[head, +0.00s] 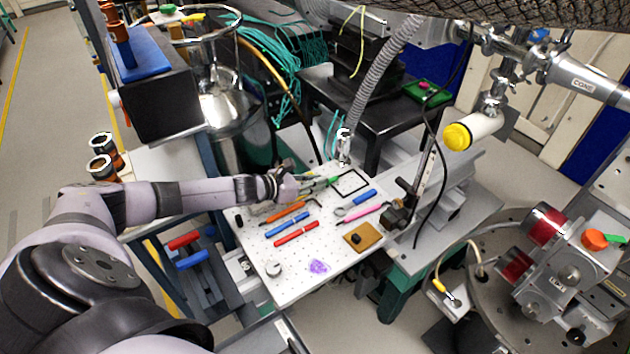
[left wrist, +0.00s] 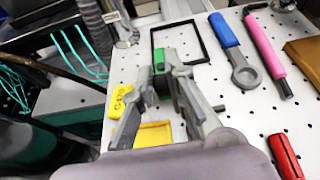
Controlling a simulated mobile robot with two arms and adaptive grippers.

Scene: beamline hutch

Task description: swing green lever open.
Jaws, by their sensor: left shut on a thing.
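A green piece, which looks like the lever (head: 332,181), is at my left fingertips over the white perforated board (head: 345,255). In the left wrist view the green lever (left wrist: 161,82) sits between the fingertips of my left gripper (left wrist: 168,80). In the head view my left gripper (head: 312,184) reaches in from the left and is shut on it. Most of the lever is hidden by the fingers, and I cannot tell what it is attached to. My right gripper is not in view.
A black rectangular frame (head: 351,184) lies just beyond the fingertips. A metal fitting (head: 344,146) with a ribbed hose stands behind. Red (head: 296,233) and blue (head: 287,224) tools lie nearer.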

